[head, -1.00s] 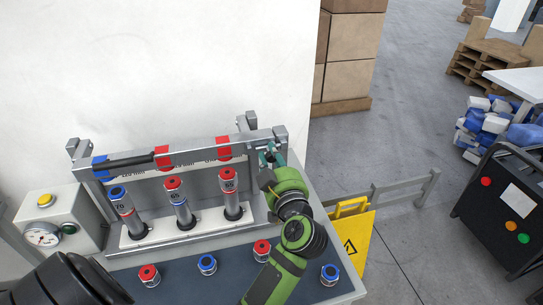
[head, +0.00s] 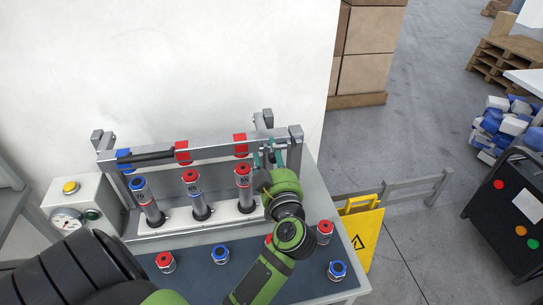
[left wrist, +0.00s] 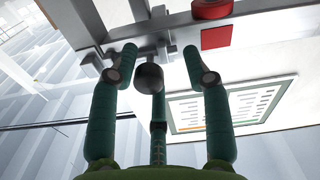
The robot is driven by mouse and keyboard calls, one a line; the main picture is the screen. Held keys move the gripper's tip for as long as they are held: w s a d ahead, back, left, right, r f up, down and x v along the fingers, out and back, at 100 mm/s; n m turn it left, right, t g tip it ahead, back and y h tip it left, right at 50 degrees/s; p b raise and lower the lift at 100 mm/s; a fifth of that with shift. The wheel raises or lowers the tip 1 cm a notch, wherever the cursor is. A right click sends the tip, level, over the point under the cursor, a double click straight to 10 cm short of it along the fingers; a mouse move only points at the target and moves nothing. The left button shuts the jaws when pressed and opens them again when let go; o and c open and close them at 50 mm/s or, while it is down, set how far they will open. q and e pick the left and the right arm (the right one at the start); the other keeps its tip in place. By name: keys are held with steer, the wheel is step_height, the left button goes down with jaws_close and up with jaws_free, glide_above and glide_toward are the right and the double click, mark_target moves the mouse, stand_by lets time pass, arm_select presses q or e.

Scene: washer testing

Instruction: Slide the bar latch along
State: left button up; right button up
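The bar latch shows in the left wrist view as a dark rounded knob (left wrist: 150,78) on a grey metal bracket. It sits at the end of the grey top rail (head: 215,149) of the test rack. My left gripper (head: 267,155) is at the right end of the rack, in front of the rail. The knob is too small to make out in the head view. My right gripper is not in view.
Tubes with red and blue caps (head: 191,190) stand in the rack just left of the gripper. Loose caps (head: 220,254) lie on the bench in front. A gauge box (head: 82,208) stands at left. A yellow sign (head: 362,236) stands beyond the bench's right edge.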

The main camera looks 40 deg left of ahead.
arm_select(q)
steer(key=shift+d+f, duration=0.1)
steer(key=shift+d, duration=0.05)
steer(key=shift+s+d, duration=0.2)
steer(key=shift+d, duration=0.1)
steer(key=v, duration=0.6)
steer(key=shift+s, duration=0.3)
steer(key=shift+d, duration=0.1)
